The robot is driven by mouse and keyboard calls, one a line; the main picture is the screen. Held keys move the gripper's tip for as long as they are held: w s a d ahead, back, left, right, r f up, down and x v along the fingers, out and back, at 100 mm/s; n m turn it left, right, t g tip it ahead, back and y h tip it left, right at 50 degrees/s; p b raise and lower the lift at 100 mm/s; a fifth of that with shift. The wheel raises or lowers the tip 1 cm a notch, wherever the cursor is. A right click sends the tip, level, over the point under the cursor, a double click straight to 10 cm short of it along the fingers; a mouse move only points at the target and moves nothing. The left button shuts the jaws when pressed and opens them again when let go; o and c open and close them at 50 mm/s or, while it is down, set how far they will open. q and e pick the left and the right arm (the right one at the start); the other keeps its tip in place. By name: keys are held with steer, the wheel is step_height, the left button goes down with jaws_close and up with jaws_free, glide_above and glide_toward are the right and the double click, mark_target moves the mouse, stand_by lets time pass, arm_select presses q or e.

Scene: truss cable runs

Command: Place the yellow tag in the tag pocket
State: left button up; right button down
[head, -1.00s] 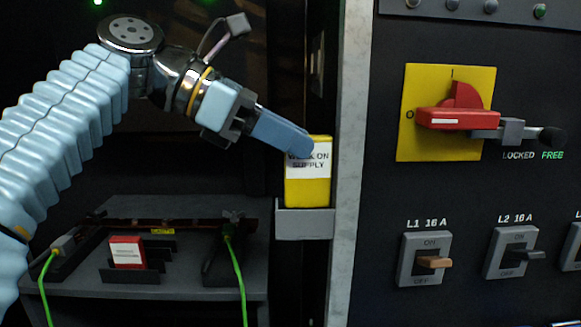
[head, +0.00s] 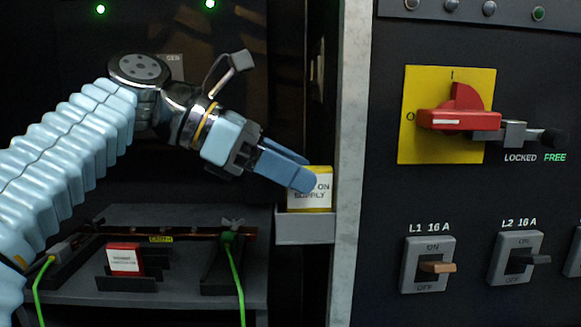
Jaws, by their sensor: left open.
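The yellow tag (head: 318,209) stands upright in the grey tag pocket (head: 305,230), its lower part hidden behind the pocket's front. Its white label shows part of the words "ON SUPPLY". My left gripper (head: 307,172) is open, with its two blue fingers spread apart at the tag's upper left. The near finger covers part of the label. I cannot tell whether a finger still touches the tag. My right gripper is not in view.
A pale post (head: 352,150) stands just right of the pocket. Beyond it is a dark panel with a red rotary handle (head: 458,119) and breaker switches (head: 428,265). Below my arm, a grey shelf (head: 180,290) holds a red tag (head: 124,259) and green cables (head: 238,275).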

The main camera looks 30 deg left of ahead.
arm_select(q)
steer(key=shift+r, duration=0.1)
steer(key=shift+a+r, duration=0.1)
steer(key=shift+r, duration=0.1)
steer(key=p+v, duration=0.2)
steer(key=v, duration=0.9)
steer(key=shift+s+a+p, duration=0.25)
steer(key=shift+s+p, duration=0.05)
steer(key=shift+p, duration=0.1)
steer(key=shift+r, duration=0.1)
